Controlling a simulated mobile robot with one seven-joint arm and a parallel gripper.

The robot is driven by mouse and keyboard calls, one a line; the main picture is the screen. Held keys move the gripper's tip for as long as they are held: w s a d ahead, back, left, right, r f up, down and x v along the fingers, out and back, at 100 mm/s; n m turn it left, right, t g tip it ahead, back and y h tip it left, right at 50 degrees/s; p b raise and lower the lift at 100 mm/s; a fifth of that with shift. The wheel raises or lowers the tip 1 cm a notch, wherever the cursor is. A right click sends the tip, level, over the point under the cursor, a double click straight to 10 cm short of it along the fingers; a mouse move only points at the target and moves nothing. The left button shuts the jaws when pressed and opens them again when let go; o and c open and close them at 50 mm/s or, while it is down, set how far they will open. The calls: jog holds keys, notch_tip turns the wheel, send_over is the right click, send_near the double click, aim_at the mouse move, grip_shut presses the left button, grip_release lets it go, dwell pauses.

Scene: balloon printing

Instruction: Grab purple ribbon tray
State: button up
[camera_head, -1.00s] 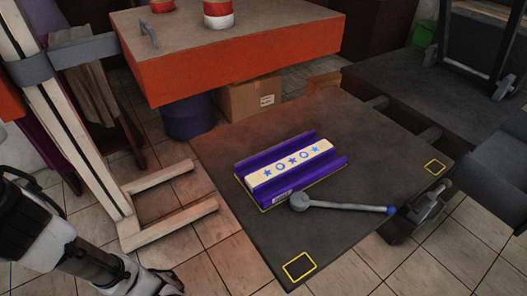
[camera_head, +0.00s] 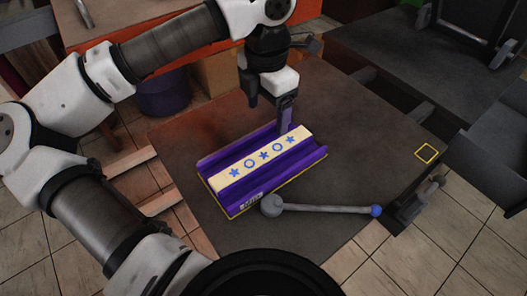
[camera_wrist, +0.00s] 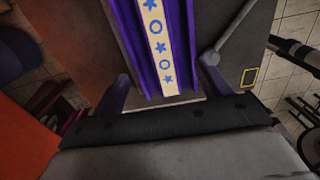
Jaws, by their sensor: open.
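The purple ribbon tray (camera_head: 228,201) lies on the dark tabletop, with a cream strip marked with blue stars and circles along its middle. My gripper (camera_head: 270,108) is open and points down at the tray's far end. In the wrist view the tray (camera_wrist: 134,40) runs away from my gripper (camera_wrist: 162,88), its near end lying between the two spread fingers. The fingers do not visibly grip it. I cannot tell how high the fingertips are above the tabletop.
A grey rod with a round head and blue tip (camera_head: 325,208) lies close in front of the tray. The dark tabletop (camera_head: 370,150) is clear to the right, up to a yellow square outline (camera_head: 427,153). An orange-sided table (camera_head: 180,60) stands behind.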

send_over(264, 156)
notch_tip(264, 156, down, 8)
jog(key=shift+w+d+p, duration=0.1)
jog(key=shift+w+p, duration=0.05)
jog(key=shift+p, duration=0.25)
jog(key=shift+f+p, duration=0.8)
jog(key=shift+f, duration=2)
jog(key=c, duration=1.3)
jog(key=shift+o, duration=0.2)
jog(key=shift+r, duration=0.2)
